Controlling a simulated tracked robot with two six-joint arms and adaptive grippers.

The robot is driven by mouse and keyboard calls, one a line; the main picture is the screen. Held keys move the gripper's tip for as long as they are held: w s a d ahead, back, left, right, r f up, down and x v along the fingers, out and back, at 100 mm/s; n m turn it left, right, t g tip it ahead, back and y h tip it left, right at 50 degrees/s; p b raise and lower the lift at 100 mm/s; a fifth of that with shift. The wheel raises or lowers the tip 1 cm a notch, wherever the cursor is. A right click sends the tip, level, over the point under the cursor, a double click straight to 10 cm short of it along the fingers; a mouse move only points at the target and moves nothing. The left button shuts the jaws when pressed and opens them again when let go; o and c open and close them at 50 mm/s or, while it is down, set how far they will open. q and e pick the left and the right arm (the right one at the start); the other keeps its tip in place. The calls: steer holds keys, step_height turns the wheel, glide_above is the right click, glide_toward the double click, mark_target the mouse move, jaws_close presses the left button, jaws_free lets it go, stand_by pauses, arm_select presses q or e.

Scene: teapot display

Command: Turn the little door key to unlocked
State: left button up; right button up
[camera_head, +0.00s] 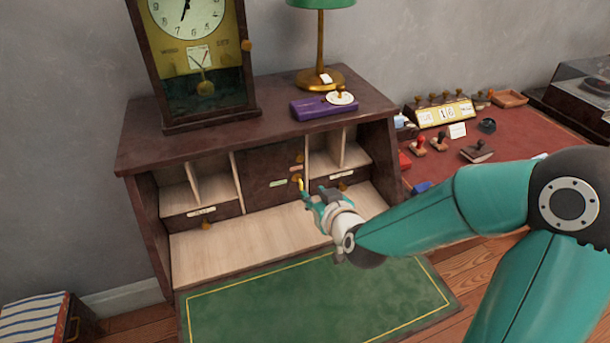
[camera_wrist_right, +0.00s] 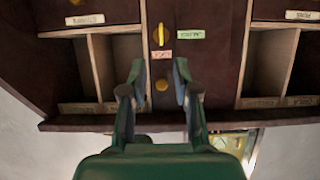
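The little yellow key (camera_head: 300,184) sits on the dark small door (camera_head: 258,192) in the middle of the desk's compartments. In the right wrist view the key (camera_wrist_right: 160,35) stands upright in the picture, in line with a pink label (camera_wrist_right: 161,54). A green label (camera_wrist_right: 191,34) is to its right there, and to the left of the key in the head view. My right gripper (camera_head: 307,198) is just in front of the door. My left gripper is out of view.
A round brass knob (camera_wrist_right: 161,86) is on the door near the key. Open pigeonholes and small drawers flank it. A clock (camera_head: 190,70), purple box (camera_head: 318,109) and lamp (camera_head: 322,50) stand on top. The green writing surface (camera_head: 310,300) is clear.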

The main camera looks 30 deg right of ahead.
mark_target(299, 182)
steer(key=x, duration=0.9)
steer(key=shift+w+d, duration=0.1)
steer(key=shift+w, duration=0.25)
steer(key=shift+r, duration=0.1)
